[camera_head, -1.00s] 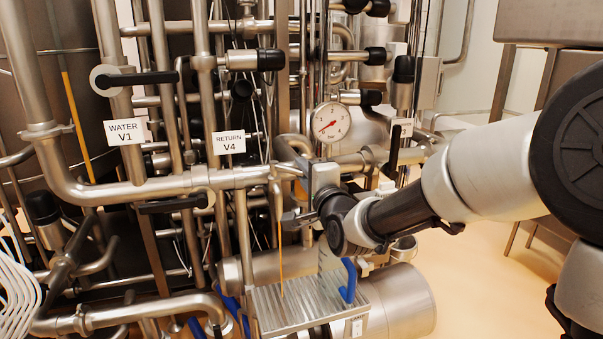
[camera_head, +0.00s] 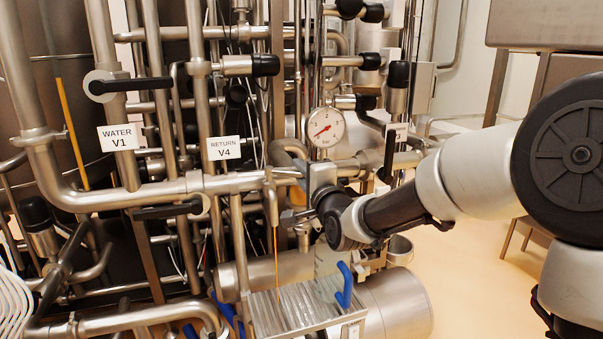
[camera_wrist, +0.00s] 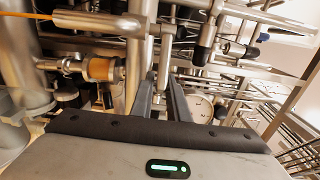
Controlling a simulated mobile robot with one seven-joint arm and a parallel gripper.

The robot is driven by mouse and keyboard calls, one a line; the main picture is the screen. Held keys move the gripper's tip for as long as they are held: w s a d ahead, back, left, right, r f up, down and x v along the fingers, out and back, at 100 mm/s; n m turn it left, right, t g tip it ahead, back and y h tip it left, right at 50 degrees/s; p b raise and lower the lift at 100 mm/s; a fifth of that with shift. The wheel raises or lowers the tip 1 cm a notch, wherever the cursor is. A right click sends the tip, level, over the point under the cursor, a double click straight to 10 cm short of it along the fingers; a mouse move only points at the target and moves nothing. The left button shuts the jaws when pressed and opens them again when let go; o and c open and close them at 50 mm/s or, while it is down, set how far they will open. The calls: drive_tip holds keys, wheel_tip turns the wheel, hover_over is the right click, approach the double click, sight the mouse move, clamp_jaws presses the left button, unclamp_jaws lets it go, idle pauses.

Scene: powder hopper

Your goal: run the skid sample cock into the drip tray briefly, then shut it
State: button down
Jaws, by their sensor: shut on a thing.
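The sample cock's steel spout (camera_head: 271,207) hangs from the horizontal pipe in the head view. A thin orange stream (camera_head: 277,265) runs from it down to the ribbed steel drip tray (camera_head: 262,303). In the wrist view the spout (camera_wrist: 95,22) lies across the upper left, with the orange stream (camera_wrist: 25,15) at its end. My gripper (camera_head: 296,216) is just right of the spout. Its two fingers (camera_wrist: 163,82) close on a narrow metal part that looks like the cock's handle; the fingers hide most of it.
A pressure gauge (camera_head: 325,127) stands above my wrist. A blue handle (camera_head: 345,285) rises at the tray's right. Pipes and black-handled valves labelled WATER V1 (camera_head: 118,138) and RETURN V4 (camera_head: 224,148) crowd the left. Open floor (camera_head: 470,270) lies to the right.

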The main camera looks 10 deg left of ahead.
drive_tip(key=shift+x, duration=0.85)
drive_tip(key=shift+w+a+r, duration=0.1)
drive_tip(key=shift+b+x, duration=0.3)
drive_tip(key=shift+x, duration=0.5)
drive_tip(key=c, duration=1.7)
unclamp_jaws()
drive_tip(key=shift+a, duration=0.1)
drive_tip(key=shift+d+f, duration=0.25)
drive_tip(key=shift+f, duration=0.05)
drive_tip(key=v, duration=0.9)
drive_tip(key=shift+r, duration=0.15)
